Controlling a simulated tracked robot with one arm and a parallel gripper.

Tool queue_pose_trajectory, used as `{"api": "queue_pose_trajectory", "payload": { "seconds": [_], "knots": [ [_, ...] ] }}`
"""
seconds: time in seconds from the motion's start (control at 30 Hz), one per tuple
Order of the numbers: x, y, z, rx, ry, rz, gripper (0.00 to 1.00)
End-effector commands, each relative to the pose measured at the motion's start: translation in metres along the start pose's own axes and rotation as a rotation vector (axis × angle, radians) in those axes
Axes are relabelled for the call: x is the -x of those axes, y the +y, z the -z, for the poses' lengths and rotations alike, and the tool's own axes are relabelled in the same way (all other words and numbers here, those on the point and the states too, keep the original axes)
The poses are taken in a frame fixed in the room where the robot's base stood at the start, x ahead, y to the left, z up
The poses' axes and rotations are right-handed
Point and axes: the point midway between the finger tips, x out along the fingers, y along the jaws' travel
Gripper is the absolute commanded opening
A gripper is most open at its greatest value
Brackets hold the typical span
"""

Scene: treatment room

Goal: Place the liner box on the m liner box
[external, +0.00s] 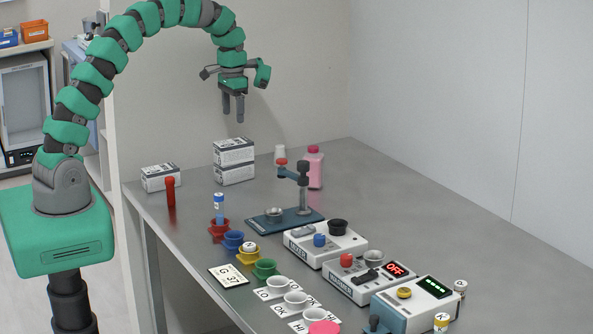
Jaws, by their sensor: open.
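Two white boxes with dark label bands are stacked at the back left of the table: an upper box (233,153) rests on a lower box (234,175). A third similar box (160,178) lies alone on the table to their left, near the edge. The labels are too small to read, so I cannot tell which is the liner box and which the m liner box. My gripper (233,112) is open and empty, pointing down. It hangs above the stacked pair, apart from it.
A red upright object (171,192) stands before the single box. A pink bottle (315,168) and a blue stand (286,220) are right of the stack. Coloured cups (233,241) and devices (325,243) fill the front. The table's right rear is clear.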

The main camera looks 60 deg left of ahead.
Motion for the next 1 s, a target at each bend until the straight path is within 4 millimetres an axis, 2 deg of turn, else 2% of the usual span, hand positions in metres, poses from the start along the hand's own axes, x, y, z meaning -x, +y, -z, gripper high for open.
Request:
{"api": "queue_pose_trajectory", "payload": {
  "seconds": [0.07, 0.17, 0.33, 0.57, 0.6, 0.77, 1.0],
  "knots": [
    [0.013, 0.004, 0.003, -0.002, 0.029, 0.009, 0.76],
    [0.044, 0.015, 0.009, -0.004, 0.097, 0.027, 0.76],
    [0.117, 0.040, 0.019, -0.007, 0.269, 0.065, 0.76],
    [0.218, 0.079, 0.015, -0.008, 0.505, 0.093, 0.76],
    [0.238, 0.086, 0.013, -0.008, 0.551, 0.097, 0.76],
    [0.307, 0.113, -0.004, -0.007, 0.717, 0.098, 0.76],
    [0.410, 0.152, -0.048, -0.006, 0.972, 0.077, 0.76]
  ]
}}
